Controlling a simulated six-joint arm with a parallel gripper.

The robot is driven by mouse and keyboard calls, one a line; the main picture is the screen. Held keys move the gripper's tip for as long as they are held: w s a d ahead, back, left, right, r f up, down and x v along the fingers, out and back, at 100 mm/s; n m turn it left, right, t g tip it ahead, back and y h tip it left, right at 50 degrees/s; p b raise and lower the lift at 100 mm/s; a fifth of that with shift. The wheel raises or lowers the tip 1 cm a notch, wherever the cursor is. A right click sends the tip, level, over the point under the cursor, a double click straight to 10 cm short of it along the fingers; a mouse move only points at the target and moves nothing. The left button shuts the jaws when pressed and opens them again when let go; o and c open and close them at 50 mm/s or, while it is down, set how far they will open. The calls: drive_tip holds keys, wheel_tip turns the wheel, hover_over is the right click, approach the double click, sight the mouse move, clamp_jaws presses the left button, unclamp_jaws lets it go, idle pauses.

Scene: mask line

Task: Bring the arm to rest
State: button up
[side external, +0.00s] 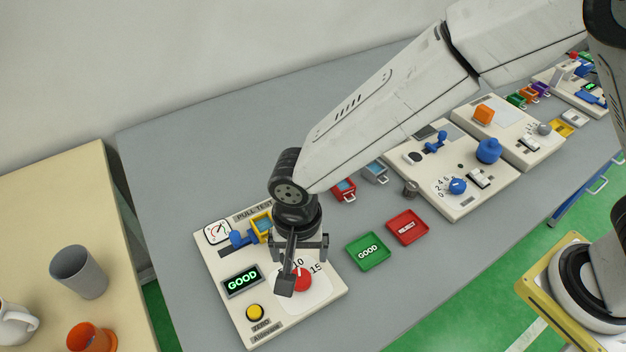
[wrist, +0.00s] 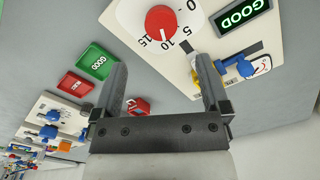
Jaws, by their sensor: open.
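My gripper (side external: 302,262) hangs over the pull-test panel (side external: 222,262), above its red dial (side external: 300,283). In the wrist view my gripper (wrist: 163,68) has its two fingers wide apart with nothing between them. The red dial (wrist: 161,20) lies beyond the fingertips in that view, with a scale of 0, 5, 10 and 15 around it. The panel's display (side external: 242,281) reads GOOD in green. One finger hides part of the dial in the side view.
The panel also carries a gauge (side external: 217,232), a blue clamp (side external: 241,239) and a yellow button (side external: 255,312). A green GOOD tray (side external: 368,251) and a red tray (side external: 407,228) lie to the right. More panels (side external: 452,205) stand farther right. Grey table (side external: 185,150) behind is bare.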

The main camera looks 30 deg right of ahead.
drive_tip(key=w+d+r+n+t, duration=0.1)
drive_tip(key=d+r, duration=0.1)
drive_tip(key=d, duration=0.6)
drive_tip(key=w+d+r+n, duration=0.2)
drive_tip(key=d, duration=0.6)
drive_tip(key=s+d+r+n, duration=0.1)
drive_tip(key=s+d, duration=0.2)
drive_tip(key=d, duration=0.4)
drive_tip(key=s+d+r+n+t, duration=0.1)
drive_tip(key=s+d+n, duration=0.1)
drive_tip(key=d, duration=0.6)
drive_tip(key=shift+s+t, duration=0.3)
drive_tip(key=shift+s, duration=0.3)
drive_tip(key=shift+w, duration=0.1)
